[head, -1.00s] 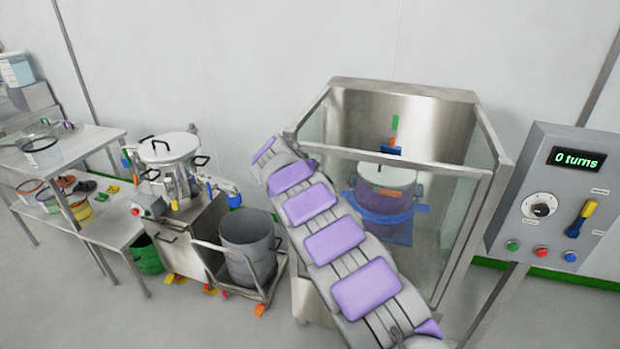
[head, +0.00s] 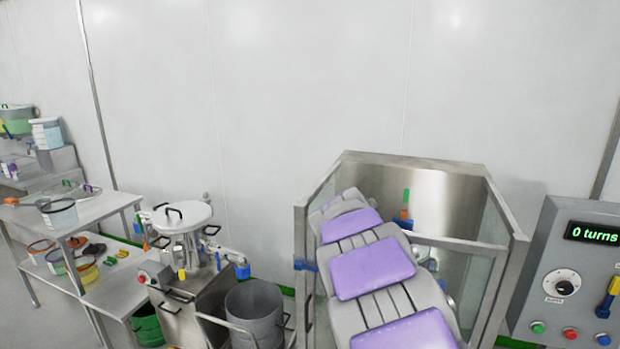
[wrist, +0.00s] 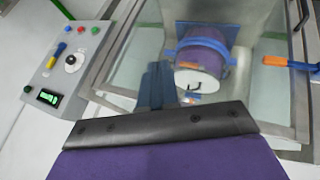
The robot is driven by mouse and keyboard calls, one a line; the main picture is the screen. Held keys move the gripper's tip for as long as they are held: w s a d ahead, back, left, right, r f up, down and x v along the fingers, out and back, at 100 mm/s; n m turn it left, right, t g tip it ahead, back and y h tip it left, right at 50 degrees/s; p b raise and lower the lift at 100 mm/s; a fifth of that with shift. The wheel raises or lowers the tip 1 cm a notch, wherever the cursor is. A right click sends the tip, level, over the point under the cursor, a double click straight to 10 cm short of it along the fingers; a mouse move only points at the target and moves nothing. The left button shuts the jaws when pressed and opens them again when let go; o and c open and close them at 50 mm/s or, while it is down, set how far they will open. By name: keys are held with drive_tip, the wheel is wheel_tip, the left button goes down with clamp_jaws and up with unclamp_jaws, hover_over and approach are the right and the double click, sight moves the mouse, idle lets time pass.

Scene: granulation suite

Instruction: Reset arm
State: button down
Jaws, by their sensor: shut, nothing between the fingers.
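My gripper (wrist: 157,86) shows in the wrist view as dark blue-grey fingers beyond the black plate of my wrist. The fingers are together and hold nothing. Ahead of them, apart, is a drum with a white lid (wrist: 197,78) and a blue band, inside a glass-sided steel enclosure. In the head view my purple-padded arm stretches in front of the enclosure (head: 345,165) and hides the drum and most of its inside. My gripper cannot be made out in the head view.
A control panel (head: 577,270) reading "0 turns" stands right of the enclosure. To the left are a steel vessel (head: 182,218), a grey bin (head: 254,310) and a table (head: 95,210) with containers. The wall above is clear.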

drive_tip(key=s+a+f+n+g+y, duration=0.1)
drive_tip(key=s+f+g+y, duration=0.1)
drive_tip(key=s, duration=1.3)
drive_tip(key=s+a+f+n+g+y, duration=0.1)
drive_tip(key=s+a+f+y, duration=0.1)
drive_tip(key=s, duration=1.2)
drive_tip(key=s+a+f+n+g+y, duration=0.1)
drive_tip(key=s+f+g+y, duration=0.1)
drive_tip(key=s, duration=1.3)
drive_tip(key=shift+s+a+f+n+g, duration=0.3)
drive_tip(key=shift+a+f, duration=0.1)
drive_tip(key=shift+f, duration=0.2)
